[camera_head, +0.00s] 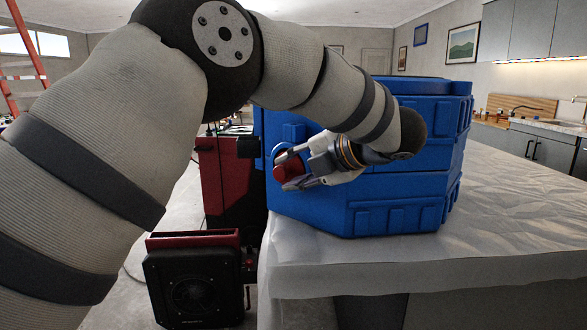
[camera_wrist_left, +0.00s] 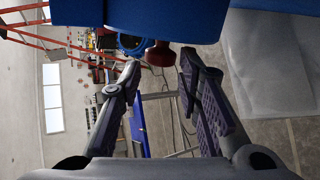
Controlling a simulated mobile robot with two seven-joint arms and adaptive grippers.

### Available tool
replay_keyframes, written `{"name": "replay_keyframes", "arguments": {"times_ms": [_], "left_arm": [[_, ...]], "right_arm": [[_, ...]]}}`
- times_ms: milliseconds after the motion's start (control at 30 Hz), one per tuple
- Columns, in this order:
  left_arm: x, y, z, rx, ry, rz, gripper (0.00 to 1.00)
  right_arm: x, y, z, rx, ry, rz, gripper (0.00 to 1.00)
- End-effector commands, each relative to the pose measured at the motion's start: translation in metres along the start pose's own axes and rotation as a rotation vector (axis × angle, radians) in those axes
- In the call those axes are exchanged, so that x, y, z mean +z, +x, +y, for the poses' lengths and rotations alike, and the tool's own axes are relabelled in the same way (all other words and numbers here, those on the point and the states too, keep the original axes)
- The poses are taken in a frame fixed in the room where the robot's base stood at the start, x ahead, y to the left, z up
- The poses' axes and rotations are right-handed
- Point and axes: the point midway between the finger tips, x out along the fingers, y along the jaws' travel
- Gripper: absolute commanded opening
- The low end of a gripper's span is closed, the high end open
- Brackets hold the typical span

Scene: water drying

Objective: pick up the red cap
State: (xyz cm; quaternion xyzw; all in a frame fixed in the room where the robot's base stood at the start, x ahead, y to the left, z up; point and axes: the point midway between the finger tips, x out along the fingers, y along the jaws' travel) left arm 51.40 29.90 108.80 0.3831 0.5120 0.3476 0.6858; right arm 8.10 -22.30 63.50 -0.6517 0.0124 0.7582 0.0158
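A red cap (camera_head: 287,171) is at the left side of the large blue container (camera_head: 400,190), which stands on the covered table. My left gripper (camera_head: 283,170) is in front of that side, with one finger above the cap and one below it in the head view. In the left wrist view the fingers are spread apart, and the red cap (camera_wrist_left: 159,54) shows near the gap between the fingertips (camera_wrist_left: 160,62). I cannot tell whether either finger touches it. The blue container (camera_wrist_left: 130,12) fills the top there. My right gripper is not in view.
The table (camera_head: 500,230) has a pale wrinkled cover and is clear right of the container. A red and black machine (camera_head: 195,285) stands on the floor left of the table. An orange ladder (camera_head: 38,40) and a kitchen counter (camera_head: 555,128) are farther back.

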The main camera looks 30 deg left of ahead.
Motion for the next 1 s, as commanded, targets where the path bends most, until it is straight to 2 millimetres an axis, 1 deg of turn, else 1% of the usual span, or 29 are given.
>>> {"name": "replay_keyframes", "arguments": {"times_ms": [33, 133, 200, 367, 400, 533, 767, 900, 1000], "left_arm": [[0.002, 0.010, -0.001, -0.001, 0.002, 0.002, 0.31], [0.002, 0.024, 0.000, 0.000, 0.000, 0.000, 0.31], [0.002, 0.029, 0.000, 0.000, 0.000, 0.000, 0.31], [0.002, 0.029, 0.000, 0.000, 0.001, -0.001, 0.31], [0.002, 0.029, 0.000, 0.000, 0.001, -0.001, 0.29], [0.002, 0.029, 0.000, 0.000, 0.001, -0.001, 0.00], [0.002, 0.029, 0.000, 0.000, 0.001, -0.001, 0.00], [0.004, 0.026, 0.004, -0.002, 0.002, 0.000, 0.00], [-0.011, 0.023, 0.010, 0.000, 0.000, -0.002, 0.00]], "right_arm": [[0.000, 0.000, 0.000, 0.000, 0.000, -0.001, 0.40], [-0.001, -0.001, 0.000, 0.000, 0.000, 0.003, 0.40], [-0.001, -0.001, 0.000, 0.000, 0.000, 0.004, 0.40], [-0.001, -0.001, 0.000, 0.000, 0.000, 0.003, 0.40], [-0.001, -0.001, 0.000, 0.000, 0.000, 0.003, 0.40], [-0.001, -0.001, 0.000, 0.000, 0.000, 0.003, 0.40], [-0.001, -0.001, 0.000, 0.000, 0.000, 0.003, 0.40], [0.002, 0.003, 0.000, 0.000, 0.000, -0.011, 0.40], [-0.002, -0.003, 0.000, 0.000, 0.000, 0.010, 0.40]]}}
